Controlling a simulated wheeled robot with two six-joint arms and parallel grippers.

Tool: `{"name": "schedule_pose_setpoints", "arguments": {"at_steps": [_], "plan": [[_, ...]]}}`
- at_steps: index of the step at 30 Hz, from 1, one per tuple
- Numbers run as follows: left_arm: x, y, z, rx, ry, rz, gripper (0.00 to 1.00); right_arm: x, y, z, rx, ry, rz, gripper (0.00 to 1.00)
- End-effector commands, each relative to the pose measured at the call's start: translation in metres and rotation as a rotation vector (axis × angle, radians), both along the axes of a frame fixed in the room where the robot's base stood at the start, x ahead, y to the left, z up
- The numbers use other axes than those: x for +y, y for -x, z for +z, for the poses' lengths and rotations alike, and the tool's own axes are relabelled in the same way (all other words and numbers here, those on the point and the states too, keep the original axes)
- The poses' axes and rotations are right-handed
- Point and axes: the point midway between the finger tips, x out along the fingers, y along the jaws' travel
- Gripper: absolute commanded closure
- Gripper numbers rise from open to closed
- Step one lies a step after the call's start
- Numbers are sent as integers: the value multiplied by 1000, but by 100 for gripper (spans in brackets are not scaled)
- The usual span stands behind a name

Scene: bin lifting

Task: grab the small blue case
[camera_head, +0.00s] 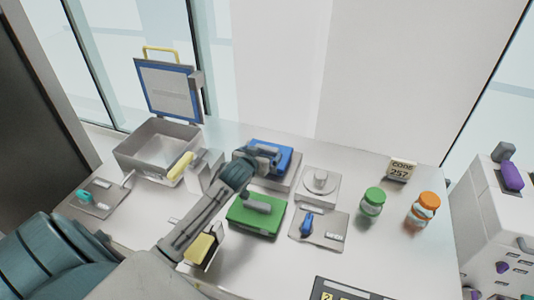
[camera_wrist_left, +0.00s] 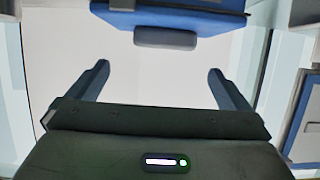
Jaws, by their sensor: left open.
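The small blue case (camera_head: 285,160) with a dark handle rests on a light grey stand at the middle back of the table. My left arm reaches over from the lower left, and its gripper (camera_head: 262,153) is at the case, hiding part of its left side. In the left wrist view the blue case (camera_wrist_left: 205,20) and its grey handle (camera_wrist_left: 165,38) are at the top. The left gripper (camera_wrist_left: 158,70) is open there, with nothing between its fingers; the handle lies just beyond the fingertips. My right gripper is not in view.
A green case (camera_head: 245,221) lies in front of the blue one. A grey bin (camera_head: 130,158) stands at the left, with a blue-framed board (camera_head: 167,88) behind. A white round-topped block (camera_head: 320,187), a green-lidded jar (camera_head: 372,205) and an orange-lidded jar (camera_head: 424,210) stand to the right.

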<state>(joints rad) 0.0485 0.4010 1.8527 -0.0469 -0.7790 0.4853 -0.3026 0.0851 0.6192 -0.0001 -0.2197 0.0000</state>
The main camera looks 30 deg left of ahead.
Motion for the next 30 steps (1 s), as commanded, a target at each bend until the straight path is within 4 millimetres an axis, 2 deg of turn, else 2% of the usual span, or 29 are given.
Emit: {"name": "schedule_pose_setpoints", "arguments": {"at_steps": [2,5,14,19,29,30], "plan": [[2,-8,-2,1,2,1,0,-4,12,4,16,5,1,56],[3,-14,-5,1,0,0,0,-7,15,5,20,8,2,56],[13,-36,-17,3,1,1,0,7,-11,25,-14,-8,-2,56],[17,-52,-27,2,0,1,0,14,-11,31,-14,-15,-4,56],[18,-58,-32,0,-1,-1,0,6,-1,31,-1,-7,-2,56],[18,-58,-31,0,-1,-1,4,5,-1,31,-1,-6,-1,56]]}}
